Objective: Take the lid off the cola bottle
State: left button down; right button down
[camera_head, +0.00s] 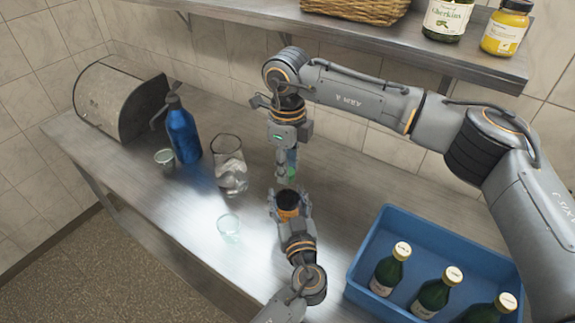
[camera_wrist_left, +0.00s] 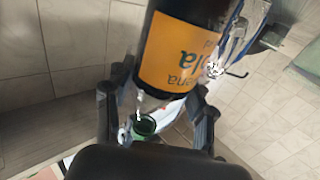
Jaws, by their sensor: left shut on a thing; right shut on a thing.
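The cola bottle (camera_wrist_left: 185,60) is dark with an orange label and fills the upper middle of the left wrist view. My left gripper (camera_head: 289,207) is shut on it, with a finger on each side; in the left wrist view the fingers (camera_wrist_left: 158,100) flank the lower label. In the head view the bottle's dark upper part (camera_head: 288,198) shows between the fingers. My right gripper (camera_head: 284,178) points down just above the bottle. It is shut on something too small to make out. I cannot tell whether the lid is on the bottle or in those fingertips.
A glass of ice (camera_head: 230,166), an empty glass (camera_head: 229,227), a small cup (camera_head: 165,160) and a blue siphon (camera_head: 183,132) stand left on the counter. A blue crate (camera_head: 420,230) with green bottles is at right. A shelf (camera_head: 400,42) overhangs the back.

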jog(key=n, duration=0.5)
jog(key=shift+n, duration=0.4)
jog(key=n, duration=0.3)
jog(key=shift+n, duration=0.3)
jog(key=n, duration=0.3)
jog(key=shift+n, duration=0.4)
jog(key=n, duration=1.2)
jog(key=shift+r, duration=0.3)
jog(key=shift+r, duration=0.85)
